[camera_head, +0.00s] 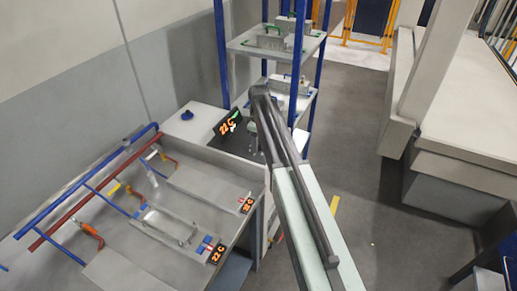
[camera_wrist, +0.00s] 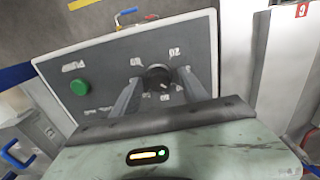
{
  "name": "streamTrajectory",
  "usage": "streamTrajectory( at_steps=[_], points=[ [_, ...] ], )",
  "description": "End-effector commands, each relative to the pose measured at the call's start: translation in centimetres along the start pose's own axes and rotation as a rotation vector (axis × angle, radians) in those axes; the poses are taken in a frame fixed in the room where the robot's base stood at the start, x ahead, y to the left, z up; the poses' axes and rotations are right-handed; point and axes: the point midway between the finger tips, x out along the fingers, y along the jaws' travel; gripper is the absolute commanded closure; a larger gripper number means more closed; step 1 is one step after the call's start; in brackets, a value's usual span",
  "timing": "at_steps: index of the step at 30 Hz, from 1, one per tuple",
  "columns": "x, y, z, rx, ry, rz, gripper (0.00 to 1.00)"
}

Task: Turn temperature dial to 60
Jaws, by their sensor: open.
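The temperature dial (camera_wrist: 157,74) is a dark round knob on a grey control panel (camera_wrist: 100,62) with a white rim. White markings surround it; one looks like 20, and the others are too small or turned to read surely. My gripper (camera_wrist: 158,84) is open, with one finger on each side of the dial. Whether the fingers touch it cannot be told. In the head view my arm hides the dial. A black display (camera_head: 228,126) there shows 22 C in orange, just left of my arm.
A green button (camera_wrist: 80,88) is left of the dial on the panel. A metal bench (camera_head: 130,255) with blue and red pipes and more orange displays (camera_head: 215,254) stands at left. A blue-post shelf (camera_head: 278,42) rises behind. Grey floor (camera_head: 350,150) is clear at right.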

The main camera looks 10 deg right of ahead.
Motion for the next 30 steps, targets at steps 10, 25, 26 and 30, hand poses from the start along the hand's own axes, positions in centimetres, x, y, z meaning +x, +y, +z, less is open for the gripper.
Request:
streamTrajectory(
  at_steps=[10, 25, 26, 30],
  points=[
    [-0.16, -0.05, -0.06, -0.001, 0.000, 0.000, 0.93],
    [-0.14, -0.27, -0.28, 0.093, -0.002, -0.001, 1.00],
    [-0.14, -0.27, -0.28, 0.111, -0.002, -0.001, 1.00],
    [-0.14, -0.27, -0.30, 0.220, -0.002, -0.002, 1.00]
  ],
)
